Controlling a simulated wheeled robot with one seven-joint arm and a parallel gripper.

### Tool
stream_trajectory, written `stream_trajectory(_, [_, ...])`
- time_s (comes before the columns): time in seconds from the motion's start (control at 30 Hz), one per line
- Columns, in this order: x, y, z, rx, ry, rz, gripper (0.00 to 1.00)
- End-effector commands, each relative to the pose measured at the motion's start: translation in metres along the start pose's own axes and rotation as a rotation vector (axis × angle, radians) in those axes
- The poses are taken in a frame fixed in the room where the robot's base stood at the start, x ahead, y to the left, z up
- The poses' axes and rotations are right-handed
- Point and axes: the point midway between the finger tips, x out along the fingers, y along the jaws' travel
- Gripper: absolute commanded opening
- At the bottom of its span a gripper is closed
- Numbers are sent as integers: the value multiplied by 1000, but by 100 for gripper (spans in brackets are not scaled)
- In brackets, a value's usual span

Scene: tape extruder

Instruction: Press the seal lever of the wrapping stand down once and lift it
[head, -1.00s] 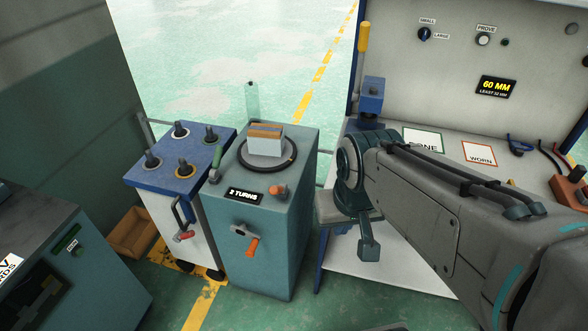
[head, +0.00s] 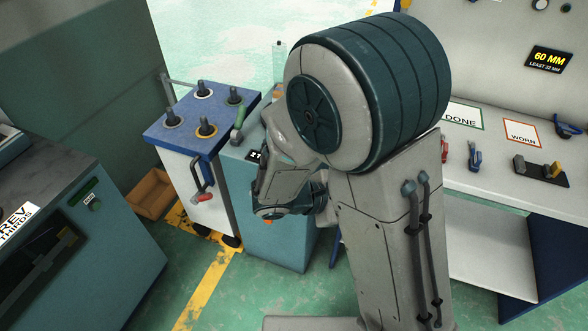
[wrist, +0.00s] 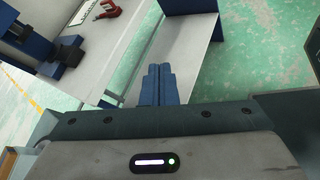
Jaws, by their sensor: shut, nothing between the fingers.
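The wrapping stand seems to be the teal cabinet (head: 275,245), largely hidden behind my arm in the head view. A green-gripped lever (head: 238,128) stands upright at its top left edge; I cannot tell for sure that it is the seal lever. The stand's turntable and its front controls are mostly covered. In the wrist view my gripper (wrist: 158,72) is shut and empty, with its dark blue fingers together over the floor and a shelf. It touches no lever there. In the head view the fingertips are hidden.
A teal machine (head: 105,220) is at the left front. A white bench (head: 480,140) is at right. An open box (head: 150,195) lies on the floor.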

Motion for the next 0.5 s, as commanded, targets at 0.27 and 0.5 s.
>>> stream_trajectory(0.27, [-52,26,-112,-380,-146,571,0])
stream_trajectory(0.5, [-98,20,-178,-541,-193,901,0])
